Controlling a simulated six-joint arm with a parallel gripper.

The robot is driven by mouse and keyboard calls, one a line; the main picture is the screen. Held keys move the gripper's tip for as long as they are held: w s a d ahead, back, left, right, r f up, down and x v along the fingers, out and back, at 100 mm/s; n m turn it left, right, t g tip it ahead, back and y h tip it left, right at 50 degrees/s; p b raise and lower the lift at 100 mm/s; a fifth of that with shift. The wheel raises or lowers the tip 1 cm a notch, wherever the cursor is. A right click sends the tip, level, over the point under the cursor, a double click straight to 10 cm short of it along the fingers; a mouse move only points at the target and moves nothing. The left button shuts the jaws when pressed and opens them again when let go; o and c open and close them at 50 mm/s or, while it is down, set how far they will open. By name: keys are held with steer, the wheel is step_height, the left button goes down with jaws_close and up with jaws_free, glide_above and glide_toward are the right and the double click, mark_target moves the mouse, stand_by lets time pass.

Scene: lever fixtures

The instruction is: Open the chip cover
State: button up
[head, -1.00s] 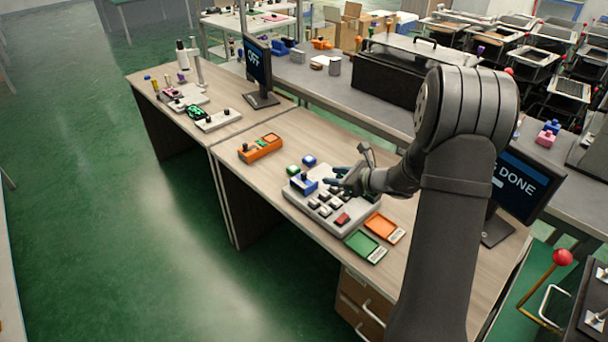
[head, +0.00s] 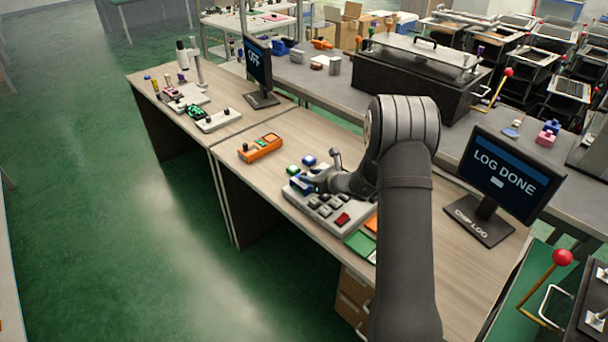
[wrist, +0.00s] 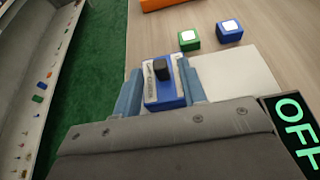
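The chip cover appears to be the small blue block with a black knob (wrist: 163,86) on a light plate, in the middle of the wrist view. My gripper (wrist: 162,92) has its two blue fingers on either side of this block. The fingers are apart, and I cannot tell whether either touches it. In the head view my gripper (head: 308,184) is low over the left end of the grey keypad box (head: 327,211) and mostly hides the block. The cover looks closed, but its hinge is not visible.
A green cube (wrist: 189,40) and a blue cube (wrist: 229,32) lie just beyond the box. An orange device (head: 261,148) is farther left. A green tray (head: 358,243) lies at the front right. A monitor reading LOG DONE (head: 503,176) stands on the right.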

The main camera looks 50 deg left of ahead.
mark_target(306, 174)
steer(key=shift+x, duration=1.8)
jaws_close()
